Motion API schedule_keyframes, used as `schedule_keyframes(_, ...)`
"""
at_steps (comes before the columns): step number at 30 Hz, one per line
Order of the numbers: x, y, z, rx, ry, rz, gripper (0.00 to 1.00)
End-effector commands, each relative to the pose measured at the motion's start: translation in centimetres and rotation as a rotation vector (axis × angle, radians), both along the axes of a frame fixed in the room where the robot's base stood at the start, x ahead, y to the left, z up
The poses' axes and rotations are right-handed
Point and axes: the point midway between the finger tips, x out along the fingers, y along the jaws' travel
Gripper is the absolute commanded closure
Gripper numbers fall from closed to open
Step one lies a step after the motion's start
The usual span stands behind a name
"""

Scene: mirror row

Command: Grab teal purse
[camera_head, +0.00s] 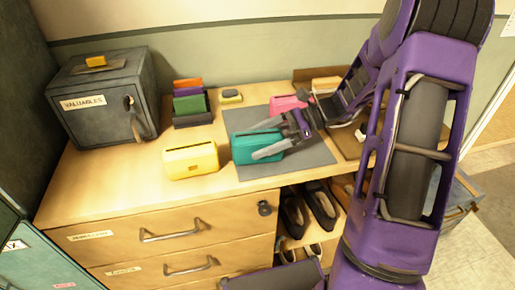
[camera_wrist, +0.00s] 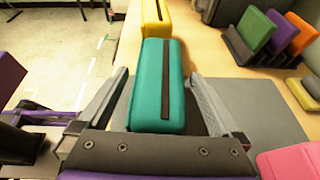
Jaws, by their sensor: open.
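The teal purse (camera_head: 256,146) is a rounded box with a dark strip along its top. It stands on the front left part of a grey mat (camera_head: 305,157) on the wooden dresser top. In the wrist view the teal purse (camera_wrist: 158,88) lies between the two fingers of my gripper (camera_wrist: 163,98), with visible gaps on both sides. In the head view my gripper (camera_head: 262,140) reaches in from the right, its fingers beside the purse. The gripper is open and holds nothing. The purse's right end is partly hidden by my gripper in the head view.
A yellow purse (camera_head: 190,160) stands just left of the mat. A pink item (camera_head: 287,104) sits behind my gripper. A rack of coloured wallets (camera_head: 190,104) and a grey safe (camera_head: 102,98) stand farther left. The dresser's front edge is close to the purse.

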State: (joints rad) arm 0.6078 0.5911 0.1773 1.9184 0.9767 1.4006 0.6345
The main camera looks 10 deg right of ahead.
Motion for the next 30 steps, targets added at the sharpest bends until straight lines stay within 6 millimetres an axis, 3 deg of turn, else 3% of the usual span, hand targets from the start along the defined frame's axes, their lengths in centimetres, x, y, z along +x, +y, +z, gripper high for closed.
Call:
schedule_keyframes(10,0.06,0.78,-0.26,0.0,-0.001,-0.001,0.02)
schedule_keyframes(26,0.06,0.75,-0.26,0.0,-0.001,-0.001,0.97)
schedule_keyframes(30,0.06,0.74,-0.23,0.0,-0.001,-0.001,1.0)
